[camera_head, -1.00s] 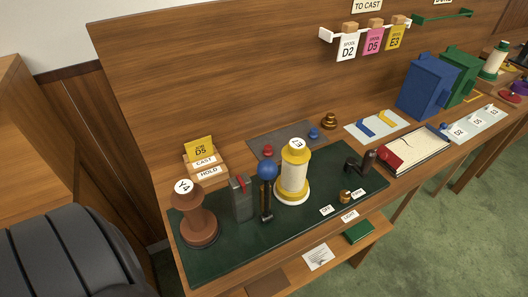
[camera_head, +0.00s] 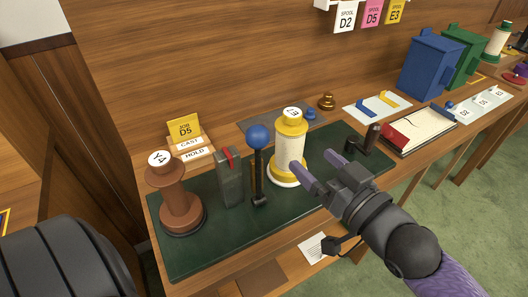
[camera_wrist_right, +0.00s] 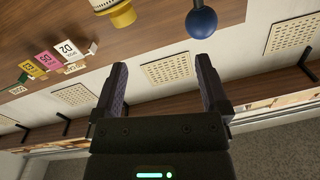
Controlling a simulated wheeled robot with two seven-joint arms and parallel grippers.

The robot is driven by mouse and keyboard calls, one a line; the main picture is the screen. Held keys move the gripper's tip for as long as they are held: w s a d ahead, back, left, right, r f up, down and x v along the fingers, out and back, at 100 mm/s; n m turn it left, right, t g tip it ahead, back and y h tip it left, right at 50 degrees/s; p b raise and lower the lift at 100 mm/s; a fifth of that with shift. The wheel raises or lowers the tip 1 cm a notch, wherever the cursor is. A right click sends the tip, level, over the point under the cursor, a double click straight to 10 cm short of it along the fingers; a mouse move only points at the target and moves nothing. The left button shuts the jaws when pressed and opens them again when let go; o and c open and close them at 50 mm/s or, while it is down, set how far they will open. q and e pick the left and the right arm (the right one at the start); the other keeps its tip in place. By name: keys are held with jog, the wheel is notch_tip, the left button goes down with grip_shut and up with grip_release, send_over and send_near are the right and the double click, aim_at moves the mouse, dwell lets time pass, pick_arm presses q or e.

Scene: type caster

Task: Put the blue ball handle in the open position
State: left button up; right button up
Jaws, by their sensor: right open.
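The blue ball handle (camera_head: 258,135) tops a dark lever that stands roughly upright on the green mat (camera_head: 222,240), between a grey box with a red lever (camera_head: 230,175) and the yellow-and-white spool (camera_head: 290,145). The ball also shows at the top of the right wrist view (camera_wrist_right: 201,22). My right gripper (camera_head: 318,169) is open and empty, to the right of the handle, with its fingers near the spool in the head view; whether they touch it I cannot tell. Its two spread fingers show in the wrist view (camera_wrist_right: 161,66). My left gripper is out of view.
A brown spool marked Y4 (camera_head: 180,205) stands at the mat's left. Blue and green boxes stand farther right.

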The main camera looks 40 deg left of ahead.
aim_at(266, 144)
jog(key=a, duration=0.3)
jog(key=s+a+n+g+b, duration=0.1)
jog(key=a, duration=0.2)
jog(key=s+a+r+g+b, duration=0.1)
jog(key=a, duration=0.3)
jog(key=shift+n+y, duration=0.3)
jog(key=shift+w+a+r, duration=0.1)
jog(key=shift+a, duration=0.3)
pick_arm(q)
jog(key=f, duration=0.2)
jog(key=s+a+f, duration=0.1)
pick_arm(e)
grip_shut()
